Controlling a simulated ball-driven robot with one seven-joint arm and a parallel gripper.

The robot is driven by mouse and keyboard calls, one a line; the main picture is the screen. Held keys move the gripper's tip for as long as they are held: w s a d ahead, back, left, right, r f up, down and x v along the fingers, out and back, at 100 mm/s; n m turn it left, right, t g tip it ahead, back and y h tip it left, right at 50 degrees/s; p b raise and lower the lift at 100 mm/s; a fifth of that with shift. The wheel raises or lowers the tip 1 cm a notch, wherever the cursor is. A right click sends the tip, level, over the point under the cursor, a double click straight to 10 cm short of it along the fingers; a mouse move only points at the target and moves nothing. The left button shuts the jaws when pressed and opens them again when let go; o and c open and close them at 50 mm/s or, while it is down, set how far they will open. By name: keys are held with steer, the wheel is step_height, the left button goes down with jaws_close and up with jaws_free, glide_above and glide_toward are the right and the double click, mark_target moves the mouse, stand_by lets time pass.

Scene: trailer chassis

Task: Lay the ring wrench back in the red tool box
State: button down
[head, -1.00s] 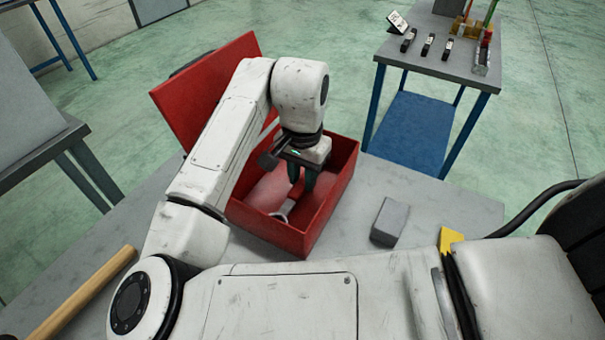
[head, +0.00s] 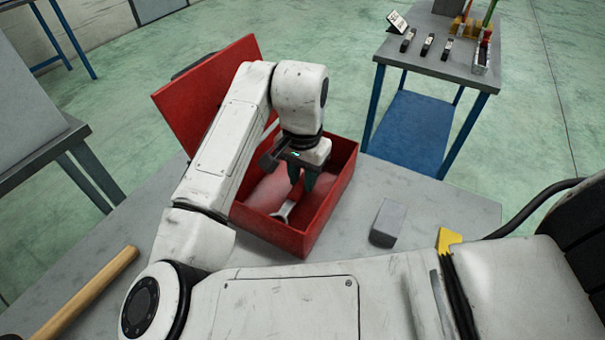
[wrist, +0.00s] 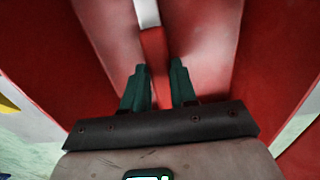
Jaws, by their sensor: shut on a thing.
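The red tool box (head: 327,217) stands open on the grey bench, its lid tilted back at the left. My gripper (head: 302,187) points down into the box and is shut on the wrench shaft. The wrench's far end is hidden by my gripper. I cannot tell whether the wrench touches the box floor.
A grey block (head: 388,222) and a yellow piece (head: 448,239) lie on the bench right of the box. A wooden handle (head: 85,292) lies at the front left. A side table (head: 440,62) with small items stands beyond. The raised lid (head: 205,95) is close to my arm.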

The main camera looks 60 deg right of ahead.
steer(key=shift+c, duration=1.7)
jaws_free()
steer(key=shift+r, duration=0.1)
steer(key=shift+r+p, duration=3.6)
steer(key=shift+r, duration=0.3)
